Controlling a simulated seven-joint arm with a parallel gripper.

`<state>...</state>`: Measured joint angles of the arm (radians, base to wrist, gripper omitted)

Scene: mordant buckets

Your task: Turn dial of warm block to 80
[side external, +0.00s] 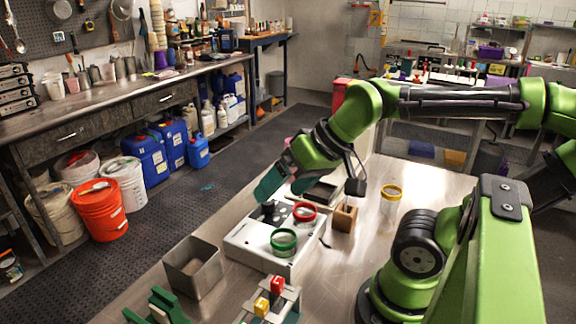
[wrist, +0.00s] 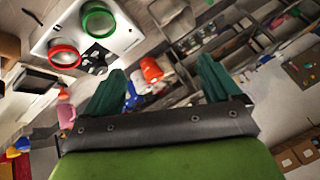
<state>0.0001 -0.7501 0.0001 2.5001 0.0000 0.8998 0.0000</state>
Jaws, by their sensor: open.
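A white block-shaped unit (side external: 250,240), which looks like the warm block, sits on the steel table; it also shows at the upper left of the wrist view (wrist: 127,38). A red-rimmed ring or jar (side external: 304,212) and a green-rimmed one (side external: 284,242) stand on it. A dark knob-like part (wrist: 96,58), perhaps the dial, shows beside the rings in the wrist view; its setting is too small to read. My gripper (side external: 266,188) is tilted above the unit's far left end. In the wrist view its two teal fingers (wrist: 160,72) are apart with nothing between them.
An open metal bin (side external: 193,268) stands left of the unit. A wooden block (side external: 345,218) and a yellow-rimmed jar (side external: 390,200) stand to its right. A small rack with red and yellow pieces (side external: 270,298) and a green stand (side external: 158,306) are in front.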

